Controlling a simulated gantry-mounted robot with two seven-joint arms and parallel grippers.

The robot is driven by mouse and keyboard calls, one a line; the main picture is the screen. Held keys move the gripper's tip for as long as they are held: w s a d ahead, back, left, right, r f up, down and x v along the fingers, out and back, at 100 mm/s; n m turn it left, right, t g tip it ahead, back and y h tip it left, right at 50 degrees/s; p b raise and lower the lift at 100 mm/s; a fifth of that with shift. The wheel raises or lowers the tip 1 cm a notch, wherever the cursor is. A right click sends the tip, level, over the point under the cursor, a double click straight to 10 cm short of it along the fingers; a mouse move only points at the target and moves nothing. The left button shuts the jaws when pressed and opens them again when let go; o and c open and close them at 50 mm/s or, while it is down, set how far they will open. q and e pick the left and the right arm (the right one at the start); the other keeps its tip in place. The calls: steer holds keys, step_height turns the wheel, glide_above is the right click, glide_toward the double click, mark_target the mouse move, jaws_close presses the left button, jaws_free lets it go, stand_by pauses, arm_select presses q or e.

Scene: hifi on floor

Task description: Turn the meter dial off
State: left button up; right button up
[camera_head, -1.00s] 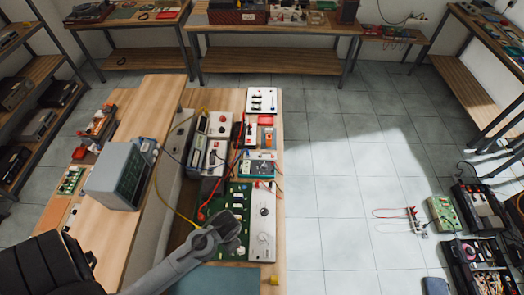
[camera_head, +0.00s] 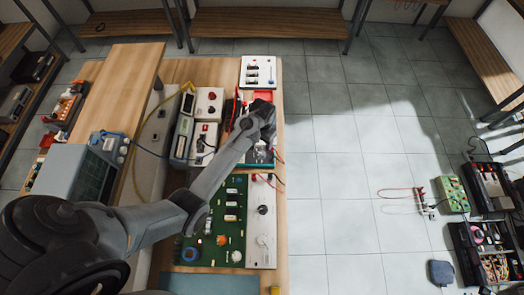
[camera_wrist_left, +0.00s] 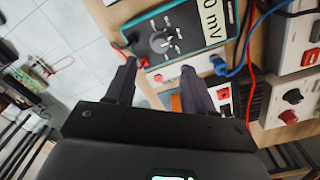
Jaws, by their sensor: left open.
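The meter (camera_wrist_left: 190,22) has a teal edge, a dark face and a lit display reading "0 mV" in the left wrist view. Its round dial (camera_wrist_left: 162,40) has a light pointer and white marks around it. In the head view the meter (camera_head: 260,156) is partly hidden under my left arm. My left gripper (camera_wrist_left: 158,68) is open and empty, its two fingers apart just short of the meter's dial side. In the head view my left gripper (camera_head: 262,112) is over the bench near the meter. My right gripper is not in view.
A green circuit board (camera_head: 218,250) and a white panel with a black knob (camera_head: 262,222) lie nearer on the bench. A grey monitor (camera_head: 75,175) stands at left. Red and blue leads (camera_wrist_left: 248,45) run beside the meter. Open floor lies right of the bench.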

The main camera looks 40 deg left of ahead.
mark_target(262, 153)
arm_select(q)
step_height(262, 153, down, 8)
steer(key=shift+f+b, duration=0.15)
steer(key=shift+b, duration=0.15)
jaws_close()
stand_by(0.4)
